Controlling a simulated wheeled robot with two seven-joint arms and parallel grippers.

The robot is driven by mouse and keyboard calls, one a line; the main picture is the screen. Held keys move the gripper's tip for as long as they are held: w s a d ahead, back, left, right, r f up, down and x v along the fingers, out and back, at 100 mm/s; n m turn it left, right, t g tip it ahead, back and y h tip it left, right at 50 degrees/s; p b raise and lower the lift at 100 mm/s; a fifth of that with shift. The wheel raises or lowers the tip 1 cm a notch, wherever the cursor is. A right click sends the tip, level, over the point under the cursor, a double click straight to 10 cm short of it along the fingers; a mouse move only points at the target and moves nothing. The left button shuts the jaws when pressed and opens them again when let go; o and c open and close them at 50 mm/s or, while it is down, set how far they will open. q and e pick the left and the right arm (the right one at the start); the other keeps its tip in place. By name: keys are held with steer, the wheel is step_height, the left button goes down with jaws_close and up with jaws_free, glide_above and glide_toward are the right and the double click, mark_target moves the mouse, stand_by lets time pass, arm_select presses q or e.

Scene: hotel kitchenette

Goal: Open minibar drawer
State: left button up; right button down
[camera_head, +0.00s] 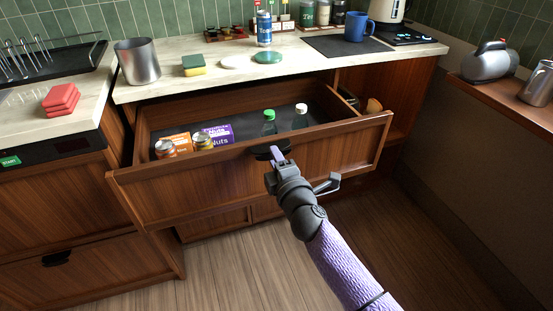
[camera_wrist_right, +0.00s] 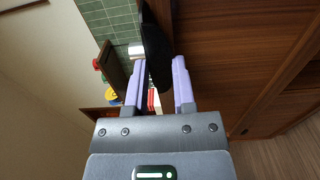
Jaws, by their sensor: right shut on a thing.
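The minibar drawer (camera_head: 250,172) is pulled well out from under the counter in the head view. Inside it are cans, an orange box (camera_head: 176,143), a purple nuts box (camera_head: 213,135) and two bottles with green and white caps. My right gripper (camera_head: 278,154) is shut on the dark drawer handle (camera_head: 262,150) at the top middle of the drawer front. The right wrist view shows its two purple fingers around the dark handle (camera_wrist_right: 156,55). My left gripper is not in view.
The counter (camera_head: 210,86) above holds a metal cup (camera_head: 138,62), a sponge (camera_head: 193,65), a blue can (camera_head: 264,28) and a blue mug (camera_head: 358,26). The floor in front is clear.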

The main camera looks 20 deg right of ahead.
steer(key=shift+s+f, duration=0.35)
steer(key=shift+s, duration=0.2)
steer(key=c, duration=0.5)
jaws_free()
steer(key=shift+w, duration=0.15)
arm_select(q)
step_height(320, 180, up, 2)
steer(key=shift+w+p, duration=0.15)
steer(key=shift+p, duration=1)
arm_select(e)
steer(key=s, duration=1)
steer(key=shift+d+r, duration=0.1)
steer(key=shift+d, duration=0.05)
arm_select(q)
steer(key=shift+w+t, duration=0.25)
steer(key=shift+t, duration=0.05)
